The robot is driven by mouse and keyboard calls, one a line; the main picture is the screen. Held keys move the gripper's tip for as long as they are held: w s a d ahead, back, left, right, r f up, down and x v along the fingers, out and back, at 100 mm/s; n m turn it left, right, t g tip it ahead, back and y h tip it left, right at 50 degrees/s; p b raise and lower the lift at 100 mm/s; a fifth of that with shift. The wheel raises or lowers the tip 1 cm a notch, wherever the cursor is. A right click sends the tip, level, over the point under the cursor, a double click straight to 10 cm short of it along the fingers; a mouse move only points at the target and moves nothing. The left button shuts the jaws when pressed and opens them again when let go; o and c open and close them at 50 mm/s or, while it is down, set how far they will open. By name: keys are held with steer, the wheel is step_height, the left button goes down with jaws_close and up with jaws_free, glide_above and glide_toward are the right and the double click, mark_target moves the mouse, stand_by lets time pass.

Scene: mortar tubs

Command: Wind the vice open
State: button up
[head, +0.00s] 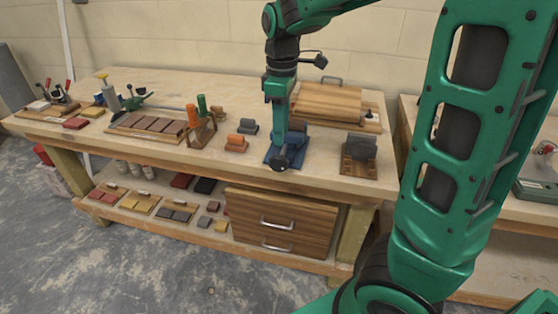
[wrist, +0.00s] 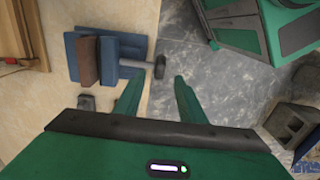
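The blue vice (wrist: 108,58) shows in the wrist view with a brown block (wrist: 88,60) against its jaw. A grey screw runs right from it to a dark handle (wrist: 160,67). In the head view the vice (head: 271,157) stands at the front edge of the bench, partly hidden by my gripper, with its dark round handle (head: 280,163) over the edge. My gripper (wrist: 159,80) is open, its two green fingers apart, with the handle just beyond and between the tips. In the head view my gripper (head: 282,138) points down above the handle; contact cannot be told.
A wooden board (head: 328,101) lies behind the vice. A dark block on a wooden base (head: 358,170) stands to the right, and an orange block (head: 235,143) to the left. A wooden drawer unit (head: 285,222) sits below the bench. The floor in front is clear.

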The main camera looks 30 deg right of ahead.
mark_target(281, 156)
step_height(281, 156, down, 11)
steer(key=shift+r, duration=0.2)
stand_by(0.3)
steer(key=shift+d, duration=0.1)
jaws_close()
